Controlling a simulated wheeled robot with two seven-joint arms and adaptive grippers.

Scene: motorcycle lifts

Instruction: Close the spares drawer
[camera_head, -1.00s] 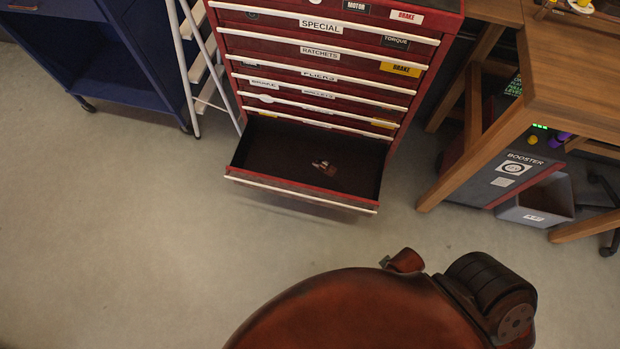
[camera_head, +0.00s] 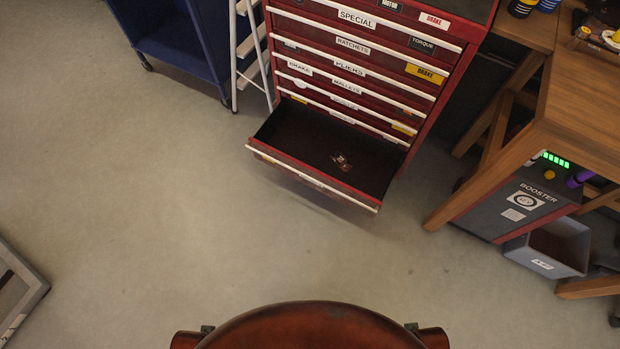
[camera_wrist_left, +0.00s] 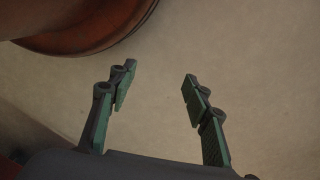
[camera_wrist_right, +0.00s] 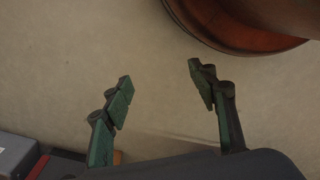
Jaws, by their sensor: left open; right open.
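The spares drawer (camera_head: 315,186) is the lowest drawer of the red tool cabinet (camera_head: 428,110) in the head view. It stands pulled out, with a pale strip along its front edge and a small reddish item (camera_head: 341,162) on its dark floor. The drawers above it are shut. My left gripper (camera_wrist_left: 158,88) is open and empty over bare floor in the left wrist view. My right gripper (camera_wrist_right: 162,85) is open and empty over floor in the right wrist view. Neither gripper's fingers show clearly in the head view, and neither touches the drawer.
A wooden bench (camera_head: 575,100) stands at the right, with a booster box (camera_head: 520,205) and a grey bin (camera_head: 551,248) below. A blue cart (camera_head: 180,45) and a white stepladder (camera_head: 252,55) stand left of the cabinet. A grey-framed object (camera_head: 18,295) lies at lower left. Floor before the drawer is clear.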

